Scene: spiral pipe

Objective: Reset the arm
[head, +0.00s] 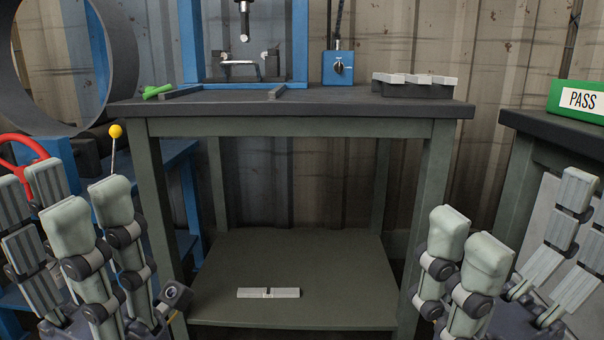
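My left gripper (68,225) is at the lower left of the head view. Its fingers are spread apart and nothing shows between them. My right gripper (515,245) is at the lower right, also with its fingers spread and empty. Both are in front of the workbench (290,127), one on each side, and apart from it.
On the workbench are a blue press frame (190,45), a green object (157,91), a blue switch box (338,68) and grey blocks (415,87). A small bar (268,293) lies on the lower shelf (300,262). A green PASS box (577,100) is on the right table.

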